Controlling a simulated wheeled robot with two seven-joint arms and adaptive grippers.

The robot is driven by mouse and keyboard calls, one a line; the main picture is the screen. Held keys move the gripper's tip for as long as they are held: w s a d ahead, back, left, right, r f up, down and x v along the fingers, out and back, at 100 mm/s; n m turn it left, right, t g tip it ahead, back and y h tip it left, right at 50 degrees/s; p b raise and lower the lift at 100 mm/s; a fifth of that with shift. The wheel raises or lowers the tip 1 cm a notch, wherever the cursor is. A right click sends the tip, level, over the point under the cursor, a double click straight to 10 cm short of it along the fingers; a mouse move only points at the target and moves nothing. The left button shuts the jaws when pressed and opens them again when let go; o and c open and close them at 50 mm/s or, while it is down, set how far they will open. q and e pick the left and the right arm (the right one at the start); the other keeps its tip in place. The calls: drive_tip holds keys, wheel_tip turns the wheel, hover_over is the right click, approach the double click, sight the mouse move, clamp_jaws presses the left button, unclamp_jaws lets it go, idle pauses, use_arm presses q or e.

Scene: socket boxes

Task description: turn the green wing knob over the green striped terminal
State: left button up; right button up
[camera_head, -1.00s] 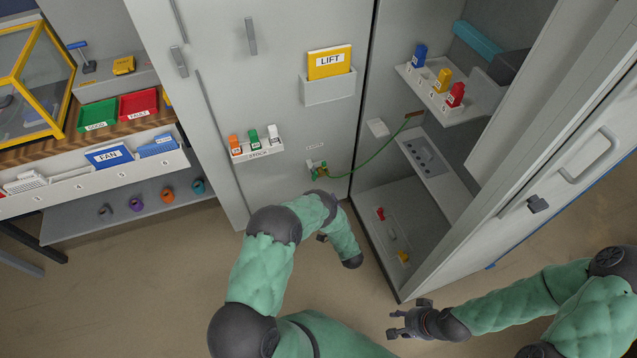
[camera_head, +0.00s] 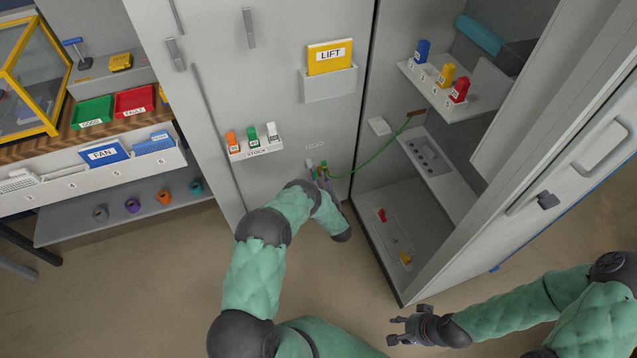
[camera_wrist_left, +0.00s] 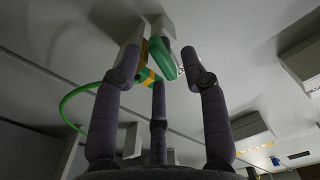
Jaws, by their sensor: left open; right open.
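The green wing knob (camera_wrist_left: 163,58) is on the cabinet's front panel, beyond and between my left fingertips in the left wrist view. The green-and-yellow striped terminal (camera_wrist_left: 147,76) is beside it, with a green cable (camera_wrist_left: 72,97) running from it. My left gripper (camera_wrist_left: 163,78) is open, its fingers spread around the knob's area; I cannot tell whether any finger touches it. In the head view my left gripper (camera_head: 320,182) is just below the small terminal fittings and partly covers them. My right gripper (camera_head: 393,329) is open and empty, low in front of the open cabinet.
The green cable also runs into the open cabinet in the head view (camera_head: 375,158). A stock shelf (camera_head: 258,152) with several labelled pieces is left of the terminal, and a LIFT binder holder (camera_head: 329,84) is above. The open cabinet door (camera_head: 560,190) stands to the right.

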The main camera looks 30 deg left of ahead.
use_arm(q)
clamp_jaws()
drive_tip(key=shift+m, duration=0.3)
drive_tip(key=shift+s+f+m, duration=0.1)
drive_tip(key=shift+f+m, duration=0.05)
drive_tip(key=shift+m, duration=3.2)
drive_tip(key=shift+f+m, duration=0.1)
drive_tip(key=shift+m, duration=3.25)
